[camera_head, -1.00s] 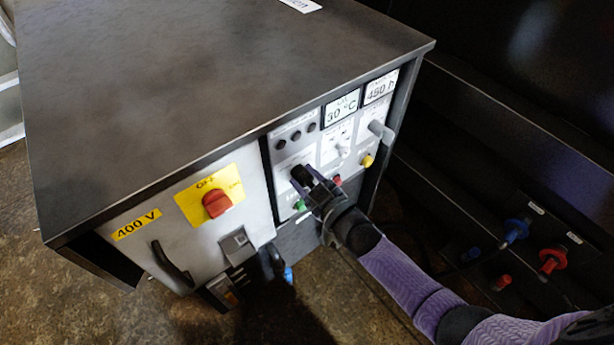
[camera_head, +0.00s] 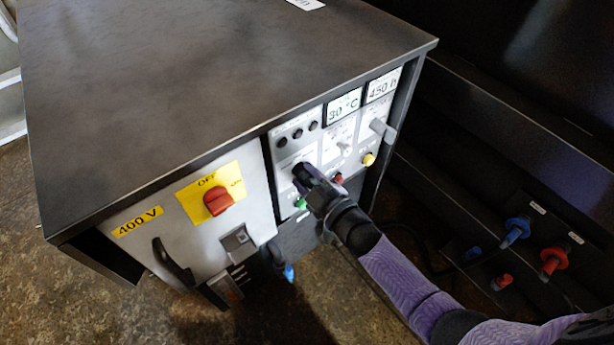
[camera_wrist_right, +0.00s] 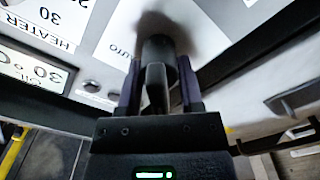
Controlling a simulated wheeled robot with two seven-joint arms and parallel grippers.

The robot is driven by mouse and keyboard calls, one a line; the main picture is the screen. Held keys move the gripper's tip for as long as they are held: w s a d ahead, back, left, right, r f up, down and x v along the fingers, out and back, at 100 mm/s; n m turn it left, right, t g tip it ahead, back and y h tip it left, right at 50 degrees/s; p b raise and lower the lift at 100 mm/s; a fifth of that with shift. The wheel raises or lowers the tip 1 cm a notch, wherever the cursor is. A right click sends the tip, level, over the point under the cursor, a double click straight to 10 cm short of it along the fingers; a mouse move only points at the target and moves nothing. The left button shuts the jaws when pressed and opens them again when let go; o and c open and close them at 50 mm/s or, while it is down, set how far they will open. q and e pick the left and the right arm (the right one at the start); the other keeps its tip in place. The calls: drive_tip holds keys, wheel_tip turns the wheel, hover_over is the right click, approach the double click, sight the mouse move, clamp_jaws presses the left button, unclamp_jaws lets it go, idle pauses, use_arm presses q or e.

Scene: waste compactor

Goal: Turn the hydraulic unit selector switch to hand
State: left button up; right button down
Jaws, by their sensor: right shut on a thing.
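The selector switch is a black knob (camera_wrist_right: 157,75) on a light panel, with an AUTO label beside it in the right wrist view. My right gripper (camera_wrist_right: 160,92) has a finger on each side of the knob and is shut on it. In the head view my right gripper (camera_head: 306,176) is at the control panel (camera_head: 291,153) and mostly hides the knob. The knob's exact pointing is hard to tell. My left gripper is not in view.
A green button (camera_head: 300,203), a red button (camera_head: 338,179) and a yellow button (camera_head: 368,159) sit close to my right gripper. A red main switch (camera_head: 217,201) on a yellow plate is to the left. Blue and red hose couplings (camera_head: 552,261) are at the lower right.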

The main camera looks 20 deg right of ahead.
drive_tip(key=shift+f, duration=0.1)
drive_tip(key=c, duration=0.6)
unclamp_jaws()
